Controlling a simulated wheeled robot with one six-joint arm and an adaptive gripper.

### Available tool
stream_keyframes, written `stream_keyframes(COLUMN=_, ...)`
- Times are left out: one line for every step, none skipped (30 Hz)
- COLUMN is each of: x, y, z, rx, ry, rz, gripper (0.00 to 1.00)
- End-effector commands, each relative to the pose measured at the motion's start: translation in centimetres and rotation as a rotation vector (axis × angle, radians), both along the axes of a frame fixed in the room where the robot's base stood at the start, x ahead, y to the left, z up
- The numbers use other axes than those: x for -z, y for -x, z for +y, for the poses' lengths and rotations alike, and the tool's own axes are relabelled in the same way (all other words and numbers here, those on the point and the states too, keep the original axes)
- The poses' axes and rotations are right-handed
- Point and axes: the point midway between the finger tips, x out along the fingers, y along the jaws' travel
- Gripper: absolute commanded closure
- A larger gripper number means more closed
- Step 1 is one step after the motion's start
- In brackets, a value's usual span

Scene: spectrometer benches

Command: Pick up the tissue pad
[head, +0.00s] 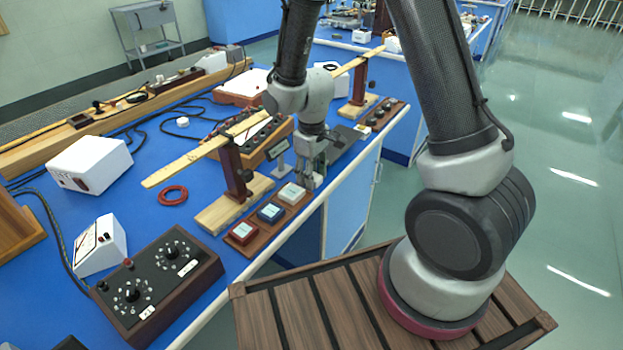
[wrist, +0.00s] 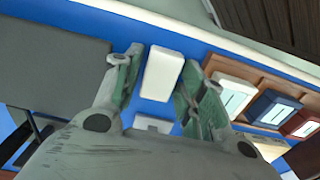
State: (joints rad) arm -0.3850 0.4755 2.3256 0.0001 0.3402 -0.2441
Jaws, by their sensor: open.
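The tissue pad (wrist: 162,73) looks like a small white block on the blue bench top. In the wrist view it lies between the two fingers of my open gripper (wrist: 165,68), with blue showing at its left side. The right finger appears close to it; I cannot tell whether they touch. In the head view my gripper (head: 312,178) points down at the bench's near edge, just beyond a white-topped box. The pad cannot be made out there and seems hidden by the gripper.
A wooden tray (head: 262,238) with red (head: 243,232), blue (head: 270,212) and white (head: 292,192) boxes lies beside my gripper. A small display stand (head: 279,152) and a post with a long wooden rule (head: 207,150) stand close behind. A dark grey flat thing (wrist: 50,65) lies left in the wrist view.

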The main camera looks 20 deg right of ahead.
Motion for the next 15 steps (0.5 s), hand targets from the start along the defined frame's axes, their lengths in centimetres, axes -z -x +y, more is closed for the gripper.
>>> stream_keyframes(x=0.03, y=-0.01, z=-0.01, rx=0.000, ry=0.000, rz=0.000, gripper=0.59)
stream_keyframes(x=0.01, y=-0.01, z=0.00, rx=0.000, ry=-0.001, rz=-0.001, gripper=0.59)
stream_keyframes(x=0.00, y=-0.01, z=-0.01, rx=0.000, ry=-0.001, rz=-0.001, gripper=0.59)
stream_keyframes(x=-0.01, y=-0.01, z=-0.01, rx=0.000, ry=0.000, rz=0.000, gripper=0.59)
stream_keyframes(x=-0.01, y=-0.01, z=-0.01, rx=0.000, ry=0.000, rz=0.000, gripper=0.59)
stream_keyframes(x=-0.01, y=0.00, z=-0.01, rx=0.000, ry=0.000, rz=0.000, gripper=0.64)
stream_keyframes(x=-0.01, y=0.00, z=-0.01, rx=0.000, ry=0.000, rz=0.000, gripper=0.70)
stream_keyframes(x=-0.02, y=0.00, z=-0.01, rx=0.000, ry=0.000, rz=0.000, gripper=0.75)
stream_keyframes(x=-0.02, y=0.00, z=-0.01, rx=0.000, ry=0.000, rz=0.000, gripper=0.83)
stream_keyframes(x=-0.02, y=0.00, z=-0.01, rx=0.000, ry=0.000, rz=0.000, gripper=0.83)
stream_keyframes(x=-0.03, y=0.00, z=-0.01, rx=0.000, ry=0.000, rz=0.000, gripper=0.83)
stream_keyframes(x=-0.03, y=0.00, z=-0.01, rx=0.000, ry=0.000, rz=0.000, gripper=0.83)
stream_keyframes(x=-0.03, y=0.00, z=-0.01, rx=0.000, ry=0.000, rz=0.000, gripper=0.83)
stream_keyframes(x=-0.03, y=0.00, z=-0.01, rx=0.000, ry=0.000, rz=0.000, gripper=0.85)
stream_keyframes(x=-0.03, y=0.00, z=-0.01, rx=0.000, ry=0.000, rz=0.000, gripper=0.85)
